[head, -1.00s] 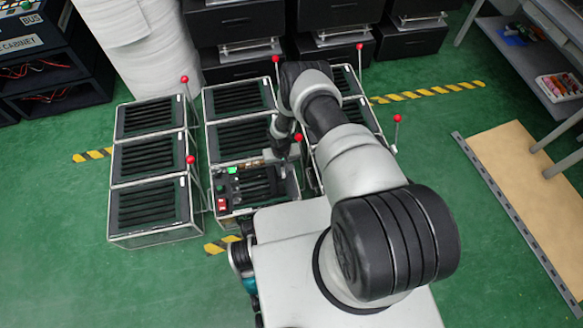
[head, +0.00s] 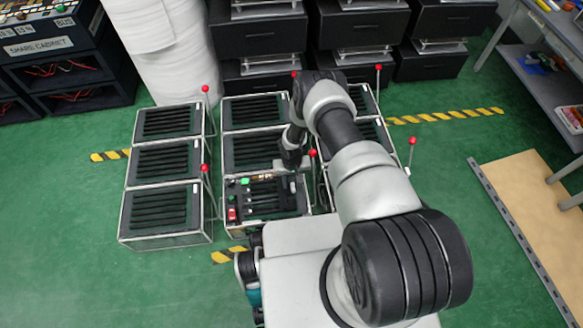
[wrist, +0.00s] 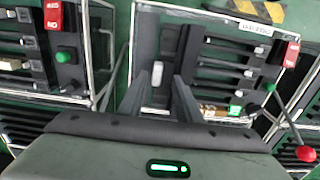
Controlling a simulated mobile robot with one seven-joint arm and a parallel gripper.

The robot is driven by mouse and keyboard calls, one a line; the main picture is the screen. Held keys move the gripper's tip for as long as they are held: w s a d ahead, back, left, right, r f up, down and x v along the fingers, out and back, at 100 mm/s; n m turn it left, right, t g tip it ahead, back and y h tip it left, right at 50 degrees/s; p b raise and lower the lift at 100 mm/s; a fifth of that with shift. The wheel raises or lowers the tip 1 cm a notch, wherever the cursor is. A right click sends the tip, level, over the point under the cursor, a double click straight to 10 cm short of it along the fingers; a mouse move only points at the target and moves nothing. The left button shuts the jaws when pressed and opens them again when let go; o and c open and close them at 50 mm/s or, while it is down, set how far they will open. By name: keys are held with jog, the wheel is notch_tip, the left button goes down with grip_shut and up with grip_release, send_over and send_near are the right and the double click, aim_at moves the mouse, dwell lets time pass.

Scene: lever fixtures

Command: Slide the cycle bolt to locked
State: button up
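The cycle fixture (head: 268,214) is a dark slatted unit with small switches, at the front of the middle row in the head view. In the wrist view, a short white upright piece (wrist: 158,70) stands in a dark strip of a fixture; it may be the bolt's handle, but I cannot read a label to confirm it. My gripper (wrist: 160,78) has two dark fingers apart, one on each side of the white piece, with gaps visible; I cannot tell their exact depth. In the head view my gripper (head: 291,162) is over the fixture's back edge, its fingers too small to judge.
Slatted units stand on both sides, such as the left row (head: 163,206). Thin levers with red knobs (head: 313,153) rise among them. In the wrist view, red switches (wrist: 291,54) and a green button (wrist: 66,56) sit nearby. Green floor is clear at the left.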

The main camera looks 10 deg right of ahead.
notch_tip(320, 180, up, 15)
jog(key=p, duration=0.4)
jog(key=shift+f, duration=0.1)
jog(key=w+d+r+t, duration=0.1)
jog(key=w+r, duration=0.2)
jog(key=r, duration=0.7)
jog(key=w+d+r, duration=0.1)
jog(key=w+r, duration=0.3)
jog(key=r, duration=0.5)
notch_tip(320, 180, up, 34)
jog(key=t, duration=0.3)
send_over(292, 186)
jog(key=s+d, duration=0.4)
jog(key=d, duration=0.1)
jog(key=s+r+t, duration=0.1)
jog(key=s+r, duration=0.3)
jog(key=s, duration=0.5)
jog(key=s+r+t, duration=0.1)
jog(key=s+r, duration=0.3)
jog(key=s, duration=0.5)
notch_tip(292, 186, up, 22)
jog(key=p, duration=2.2)
jog(key=shift+w+d+r, duration=0.15)
jog(key=shift+w+r, duration=0.05)
jog(key=shift+w, duration=0.05)
